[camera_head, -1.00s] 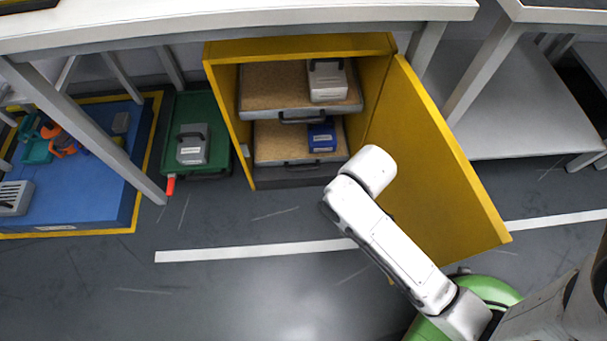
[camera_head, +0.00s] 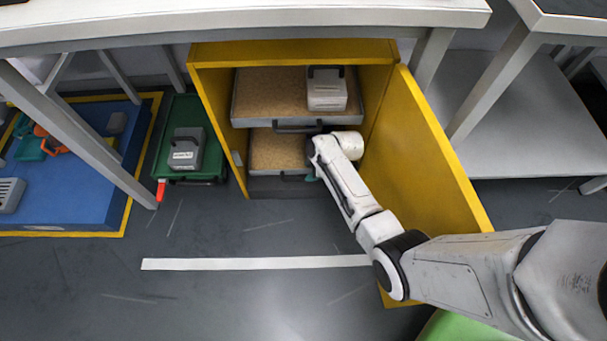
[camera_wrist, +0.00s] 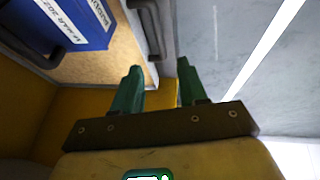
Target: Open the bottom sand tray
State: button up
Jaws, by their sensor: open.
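The bottom sand tray (camera_head: 275,152) sits inside the yellow cabinet on the lower level, its dark handle at the front. My arm covers the tray's right part in the head view. In the wrist view the tray's sand (camera_wrist: 112,62) and a blue labelled block (camera_wrist: 75,22) on it show at upper left. The tray's dark handle (camera_wrist: 152,35) lies just ahead of my gripper (camera_wrist: 160,75). My gripper is open, its two green fingers apart with nothing visible between them. In the head view it is mostly hidden behind my arm.
The upper sand tray (camera_head: 262,95) holds a white block (camera_head: 327,90). The yellow cabinet door (camera_head: 430,160) stands open on the right, close to my arm. A green crate (camera_head: 170,140) with a grey block stands left of the cabinet. The floor in front is clear.

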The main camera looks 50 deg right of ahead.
aim_at(298, 180)
jog(key=b+x, duration=0.6)
jog(key=x, duration=0.4)
jog(key=shift+f, duration=0.1)
grip_shut()
dwell(0.4)
